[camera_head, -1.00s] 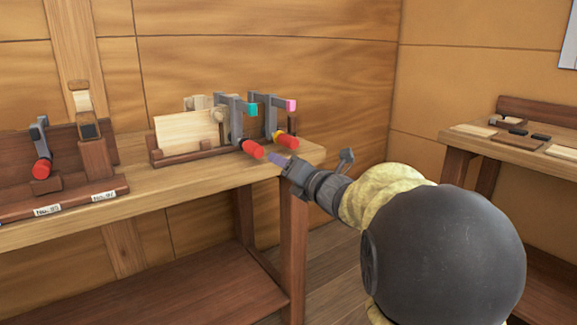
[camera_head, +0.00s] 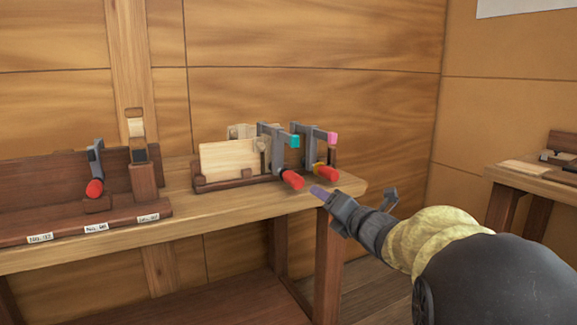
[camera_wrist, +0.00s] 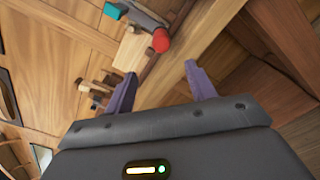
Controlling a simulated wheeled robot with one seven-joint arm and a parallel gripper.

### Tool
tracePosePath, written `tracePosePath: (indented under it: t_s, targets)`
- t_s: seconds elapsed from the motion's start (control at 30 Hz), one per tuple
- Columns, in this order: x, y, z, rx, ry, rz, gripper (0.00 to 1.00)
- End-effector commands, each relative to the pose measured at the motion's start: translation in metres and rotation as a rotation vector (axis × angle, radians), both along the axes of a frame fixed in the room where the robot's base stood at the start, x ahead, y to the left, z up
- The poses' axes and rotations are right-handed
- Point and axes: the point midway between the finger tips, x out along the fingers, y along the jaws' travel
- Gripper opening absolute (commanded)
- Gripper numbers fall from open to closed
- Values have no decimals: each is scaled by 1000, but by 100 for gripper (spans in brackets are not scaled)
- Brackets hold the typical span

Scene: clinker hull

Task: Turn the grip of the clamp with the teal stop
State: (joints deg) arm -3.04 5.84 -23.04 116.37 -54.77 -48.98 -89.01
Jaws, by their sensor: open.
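The clamp with the teal stop (camera_head: 295,141) stands at the right end of the bench, with a grey bar and a red grip (camera_head: 292,180) pointing forward. Beside it on the right is a clamp with a pink stop (camera_head: 331,138) and its own red grip (camera_head: 322,171). My gripper (camera_head: 318,192) is just right of and slightly below the teal clamp's red grip in the head view, apart from it. In the wrist view my open gripper (camera_wrist: 158,88) has empty purple fingers; the red grip (camera_wrist: 160,40) and teal stop (camera_wrist: 116,10) lie beyond them.
A pale board (camera_head: 228,160) stands in a wooden holder left of the clamps. Farther left, another red-gripped clamp (camera_head: 95,172) stands on a labelled rack (camera_head: 75,230). A second bench (camera_head: 535,180) is at the right. Open floor lies between the benches.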

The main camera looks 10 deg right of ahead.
Motion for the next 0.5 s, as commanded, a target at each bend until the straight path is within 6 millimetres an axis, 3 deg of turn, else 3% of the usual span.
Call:
tracePosePath:
  t_s: [0.17, 0.5]
  targets:
    - [3, 2, 4, 263, 95, 9, 56]
    - [7, 5, 2, 977, 343, 13, 56]
